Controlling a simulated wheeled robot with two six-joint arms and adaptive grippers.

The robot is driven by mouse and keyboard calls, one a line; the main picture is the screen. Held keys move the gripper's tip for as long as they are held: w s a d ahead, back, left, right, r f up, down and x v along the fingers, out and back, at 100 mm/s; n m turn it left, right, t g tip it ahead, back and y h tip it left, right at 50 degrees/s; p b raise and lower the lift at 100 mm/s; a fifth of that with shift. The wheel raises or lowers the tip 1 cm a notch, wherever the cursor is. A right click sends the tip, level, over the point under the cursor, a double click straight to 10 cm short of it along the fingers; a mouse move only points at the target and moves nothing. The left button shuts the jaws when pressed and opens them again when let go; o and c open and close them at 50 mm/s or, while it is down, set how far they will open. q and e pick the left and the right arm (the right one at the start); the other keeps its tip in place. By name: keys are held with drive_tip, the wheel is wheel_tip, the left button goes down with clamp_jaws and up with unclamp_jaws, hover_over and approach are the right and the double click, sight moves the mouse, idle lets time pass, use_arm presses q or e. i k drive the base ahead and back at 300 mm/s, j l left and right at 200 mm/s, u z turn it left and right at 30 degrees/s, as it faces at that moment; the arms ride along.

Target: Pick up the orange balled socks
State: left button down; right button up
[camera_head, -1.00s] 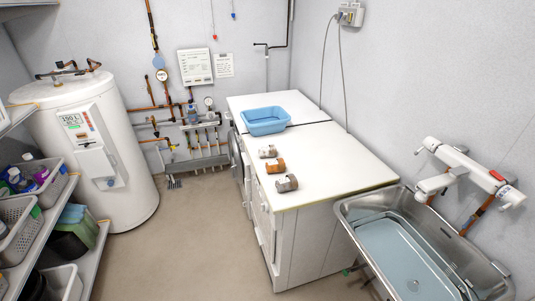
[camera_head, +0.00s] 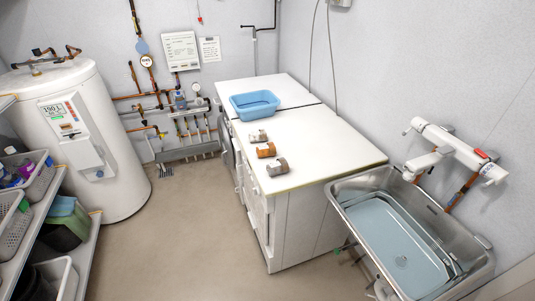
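The orange balled socks (camera_head: 266,150) lie on the white worktop (camera_head: 318,150), between two grey rolls. One light grey roll (camera_head: 257,136) lies just behind them and a darker grey roll (camera_head: 277,167) lies just in front. The three form a row near the worktop's left edge, close together. Neither of my grippers shows in the head view.
A blue basin (camera_head: 255,104) stands on the worktop behind the socks. A metal sink (camera_head: 338,192) with a wall tap (camera_head: 455,148) is at the right. Shelves with baskets (camera_head: 38,182) and a white boiler (camera_head: 85,125) are left. The floor (camera_head: 185,225) between is clear.

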sight(269, 149)
drive_tip(key=z, duration=0.15)
drive_tip(key=i+j+z, duration=0.4)
drive_tip(key=j, duration=0.2)
drive_tip(key=j+z, duration=0.2)
drive_tip(key=i+j+z, duration=0.2)
drive_tip(key=j, duration=0.3)
drive_tip(key=j+z, duration=0.2)
drive_tip(key=j, duration=0.15)
